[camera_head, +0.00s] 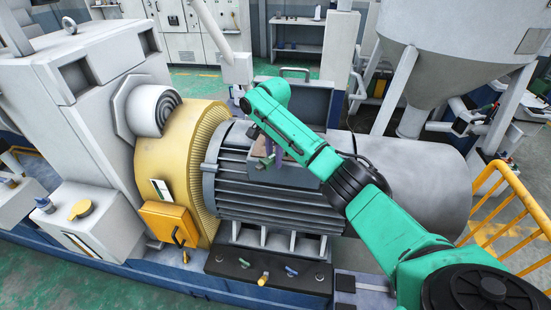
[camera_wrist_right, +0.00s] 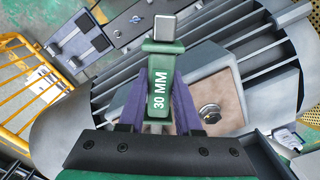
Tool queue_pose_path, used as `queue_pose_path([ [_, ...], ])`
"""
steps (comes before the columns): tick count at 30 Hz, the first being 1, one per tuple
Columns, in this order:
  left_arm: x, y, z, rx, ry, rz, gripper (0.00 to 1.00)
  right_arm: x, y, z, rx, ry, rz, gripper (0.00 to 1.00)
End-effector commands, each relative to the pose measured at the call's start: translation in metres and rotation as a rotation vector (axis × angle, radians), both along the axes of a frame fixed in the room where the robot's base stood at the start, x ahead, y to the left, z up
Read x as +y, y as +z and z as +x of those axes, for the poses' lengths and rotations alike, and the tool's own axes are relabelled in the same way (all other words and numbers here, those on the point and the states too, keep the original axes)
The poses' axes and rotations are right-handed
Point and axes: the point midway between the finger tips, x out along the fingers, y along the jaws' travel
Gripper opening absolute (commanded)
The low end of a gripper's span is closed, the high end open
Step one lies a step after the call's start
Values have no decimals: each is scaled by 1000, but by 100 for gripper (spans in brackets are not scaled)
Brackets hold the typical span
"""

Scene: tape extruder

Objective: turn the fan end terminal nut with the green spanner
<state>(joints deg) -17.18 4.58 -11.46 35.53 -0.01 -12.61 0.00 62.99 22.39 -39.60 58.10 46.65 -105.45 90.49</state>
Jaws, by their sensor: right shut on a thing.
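My right gripper (camera_wrist_right: 158,95) has purple fingers that are shut on the green spanner (camera_wrist_right: 162,72), marked "30 MM". A grey metal block (camera_wrist_right: 165,27) shows at the spanner's far end. The gripper is over the open terminal box (camera_wrist_right: 228,55) on the motor. A round metal terminal nut (camera_wrist_right: 209,113) sits on the box's tan floor, to the right of the spanner and apart from it in the picture. Any other terminal is hidden behind the spanner and fingers. In the head view my right gripper (camera_head: 269,152) is small over the box, and the spanner is hard to make out.
The ribbed grey motor (camera_head: 270,205) lies between a yellow ring housing (camera_head: 165,150) and a grey cylinder (camera_head: 425,180). A yellow railing (camera_head: 520,205) is at right.

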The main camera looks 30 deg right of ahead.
Motion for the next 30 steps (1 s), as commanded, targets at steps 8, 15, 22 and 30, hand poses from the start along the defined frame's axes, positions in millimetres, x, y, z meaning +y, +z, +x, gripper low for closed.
queue_pose_path([
  [8, 0, 0, 0, 0, 0, 0, 47, 2, 1, 10, -2, -70, 1, 0],
  [15, 0, -4, 0, 0, 0, 0, 47, 4, 1, 20, -2, -142, 1, 0],
  [22, 0, -1, 0, 0, 0, 0, 47, 4, 14, 21, -4, -139, 0, 0],
  [30, 0, 0, 0, 0, 0, 0, 47, 5, 30, 20, -3, -139, 2, 0],
])
